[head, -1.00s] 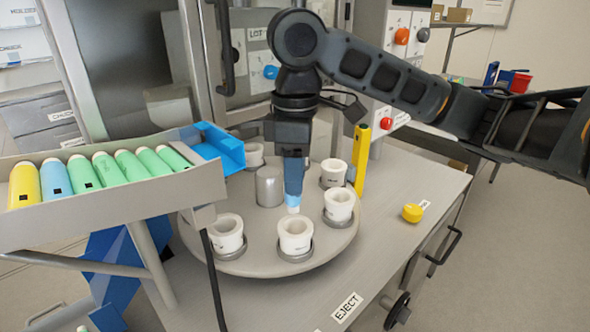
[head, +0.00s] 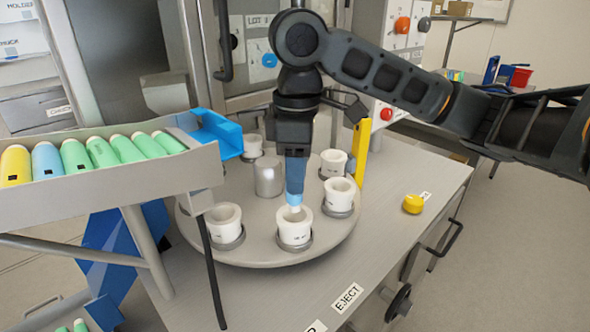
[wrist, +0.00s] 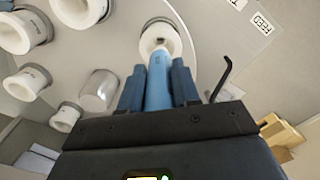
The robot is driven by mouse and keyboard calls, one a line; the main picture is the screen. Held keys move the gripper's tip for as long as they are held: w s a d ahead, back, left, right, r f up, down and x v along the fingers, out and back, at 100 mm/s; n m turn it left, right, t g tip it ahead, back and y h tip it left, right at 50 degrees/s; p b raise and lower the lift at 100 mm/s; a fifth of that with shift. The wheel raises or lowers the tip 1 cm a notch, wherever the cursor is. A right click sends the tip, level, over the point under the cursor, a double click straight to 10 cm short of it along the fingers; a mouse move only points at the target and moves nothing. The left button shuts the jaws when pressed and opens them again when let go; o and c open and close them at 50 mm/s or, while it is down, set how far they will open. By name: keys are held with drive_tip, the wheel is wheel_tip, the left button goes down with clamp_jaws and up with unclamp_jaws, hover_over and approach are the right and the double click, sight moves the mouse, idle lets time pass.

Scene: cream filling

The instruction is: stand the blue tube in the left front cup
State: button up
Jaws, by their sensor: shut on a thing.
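My gripper (head: 295,165) is shut on the blue tube (head: 295,188), which hangs upright with its pale end down. That end overlaps the mouth of a white front cup (head: 294,234); I cannot tell whether it is inside. In the wrist view, the tube (wrist: 159,82) lies between the fingers (wrist: 158,85), its end over the near part of that cup's opening (wrist: 161,27). Another white cup (head: 224,232) stands to its left and looks empty. Both stand in holders on the round turntable (head: 262,240).
More white cups (head: 340,196) and a metal post (head: 268,176) stand on the turntable. A tilted rack (head: 110,187) of yellow, blue and green tubes is at left. A yellow post (head: 362,150) and yellow button (head: 413,204) are at right.

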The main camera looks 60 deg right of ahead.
drive_tip(key=shift+f, duration=0.15)
idle(0.3)
drive_tip(key=shift+f+b, duration=1.45)
drive_tip(key=shift+f, duration=0.6)
drive_tip(key=o, duration=1.1)
drive_tip(key=shift+r+p, duration=0.4)
drive_tip(key=shift+r, duration=3.55)
